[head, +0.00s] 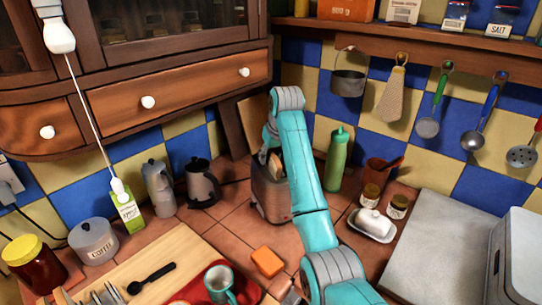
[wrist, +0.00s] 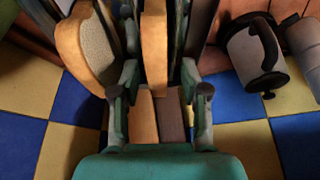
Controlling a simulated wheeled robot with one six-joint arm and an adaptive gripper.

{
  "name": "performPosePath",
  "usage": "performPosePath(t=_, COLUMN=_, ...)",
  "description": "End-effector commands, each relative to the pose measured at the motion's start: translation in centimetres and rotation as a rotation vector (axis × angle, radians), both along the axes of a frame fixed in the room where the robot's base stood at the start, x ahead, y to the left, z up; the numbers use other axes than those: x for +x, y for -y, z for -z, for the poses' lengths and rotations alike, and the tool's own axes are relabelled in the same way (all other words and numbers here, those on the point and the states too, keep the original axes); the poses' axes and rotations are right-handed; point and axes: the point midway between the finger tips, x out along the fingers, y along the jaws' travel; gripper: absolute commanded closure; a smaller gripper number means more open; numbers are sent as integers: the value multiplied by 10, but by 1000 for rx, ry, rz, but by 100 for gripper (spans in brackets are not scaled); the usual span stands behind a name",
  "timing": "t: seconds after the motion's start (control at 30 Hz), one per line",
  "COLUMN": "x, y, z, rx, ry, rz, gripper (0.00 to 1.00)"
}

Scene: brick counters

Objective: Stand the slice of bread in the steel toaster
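The steel toaster (head: 270,197) stands on the tiled counter, partly behind my teal arm. Bread (head: 263,156) shows at its top, beside the arm. In the wrist view one slice of bread (wrist: 154,45) is edge-on between the two fingers of my gripper (wrist: 156,55), which lie close along its sides. A second slice (wrist: 92,48) is left of the fingers, tilted, with its pale face showing. My gripper is hidden behind my arm in the head view. How deep the slices sit in the slots cannot be seen.
A green bottle (head: 338,160) stands right of the toaster, and a dark kettle (head: 202,184) and a moka pot (head: 159,188) stand to its left. An orange block (head: 267,262) lies in front. A butter dish (head: 373,226) and jars are at the right.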

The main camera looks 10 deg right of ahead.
Motion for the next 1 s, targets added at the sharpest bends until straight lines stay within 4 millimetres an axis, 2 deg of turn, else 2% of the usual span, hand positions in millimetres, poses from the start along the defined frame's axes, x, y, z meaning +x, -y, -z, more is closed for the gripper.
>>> performPosePath(t=0.27, x=0, y=0, z=-6, rx=0, ry=1, rz=0, gripper=55)
performPosePath(t=0.37, x=0, y=0, z=-17, rx=0, ry=1, rz=0, gripper=55)
performPosePath(t=0.7, x=0, y=0, z=-77, rx=0, ry=1, rz=0, gripper=55)
performPosePath(t=0.83, x=0, y=0, z=-92, rx=0, ry=1, rz=0, gripper=55)
performPosePath(t=1.0, x=0, y=0, z=-99, rx=0, ry=0, rz=0, gripper=55)
